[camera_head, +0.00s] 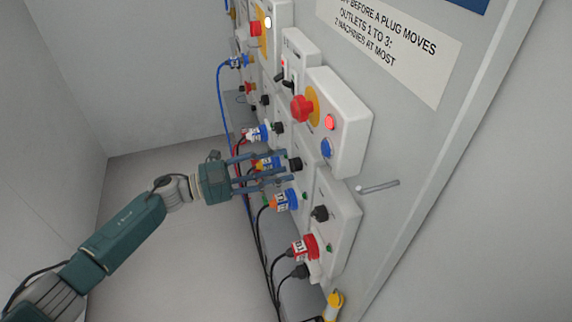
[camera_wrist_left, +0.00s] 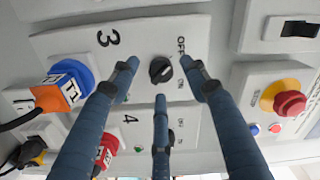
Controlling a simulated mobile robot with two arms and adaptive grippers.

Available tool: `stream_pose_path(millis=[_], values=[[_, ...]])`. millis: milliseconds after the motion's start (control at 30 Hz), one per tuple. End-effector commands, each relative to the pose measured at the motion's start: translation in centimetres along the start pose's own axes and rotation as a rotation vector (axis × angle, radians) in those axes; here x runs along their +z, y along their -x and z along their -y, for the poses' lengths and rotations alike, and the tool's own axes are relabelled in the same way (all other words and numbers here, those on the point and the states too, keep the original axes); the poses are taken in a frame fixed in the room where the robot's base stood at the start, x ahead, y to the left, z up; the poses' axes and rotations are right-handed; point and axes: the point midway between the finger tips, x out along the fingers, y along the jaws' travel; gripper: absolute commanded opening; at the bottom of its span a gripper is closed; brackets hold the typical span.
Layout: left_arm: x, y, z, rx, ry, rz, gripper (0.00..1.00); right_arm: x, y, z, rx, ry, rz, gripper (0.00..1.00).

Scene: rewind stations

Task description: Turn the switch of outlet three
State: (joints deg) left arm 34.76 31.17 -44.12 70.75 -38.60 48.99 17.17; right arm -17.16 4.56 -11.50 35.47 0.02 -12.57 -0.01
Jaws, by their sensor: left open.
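My left gripper (camera_head: 286,168) is open in front of the panel. In the left wrist view its fingers (camera_wrist_left: 159,78) spread around the black switch knob (camera_wrist_left: 160,69) of outlet three, two to its sides and one below. The knob sits between the numeral 3 and the OFF and ON marks; I cannot tell which mark it points to. In the head view the knob (camera_head: 295,164) shows at the fingertips; contact is unclear. An orange plug (camera_wrist_left: 52,98) sits in the blue socket (camera_wrist_left: 72,72) of outlet three. My right gripper is not in view.
Outlet four's box (camera_head: 343,215) has a black knob (camera_head: 320,213) and a red plug (camera_head: 303,247). A box with a red mushroom button (camera_head: 301,108) is close above. Cables hang along the panel's left side; a handle (camera_head: 378,187) sticks out at right.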

Motion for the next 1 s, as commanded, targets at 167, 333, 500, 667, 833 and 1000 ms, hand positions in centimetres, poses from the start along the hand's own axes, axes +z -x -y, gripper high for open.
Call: stream_pose_path(millis=[167, 333, 500, 667, 833, 1000], values=[[0.2, 4.2, 0.0, 0.0, 0.001, 0.005, 0.46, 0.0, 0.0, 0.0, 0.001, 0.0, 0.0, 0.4], [0.3, 7.3, 0.1, -0.001, 0.001, 0.004, 0.46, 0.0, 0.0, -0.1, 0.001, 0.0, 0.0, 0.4], [0.3, 9.1, 0.1, -0.003, 0.002, 0.003, 0.46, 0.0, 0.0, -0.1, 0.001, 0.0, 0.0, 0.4], [0.3, 9.5, 0.2, -0.004, 0.002, 0.003, 0.46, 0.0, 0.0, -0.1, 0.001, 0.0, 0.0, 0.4], [0.3, 9.5, 0.2, -0.004, 0.001, 0.003, 0.46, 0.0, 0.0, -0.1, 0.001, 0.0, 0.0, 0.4], [0.3, 9.5, 0.2, -0.003, 0.001, 0.003, 0.46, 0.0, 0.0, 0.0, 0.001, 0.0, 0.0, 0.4]])
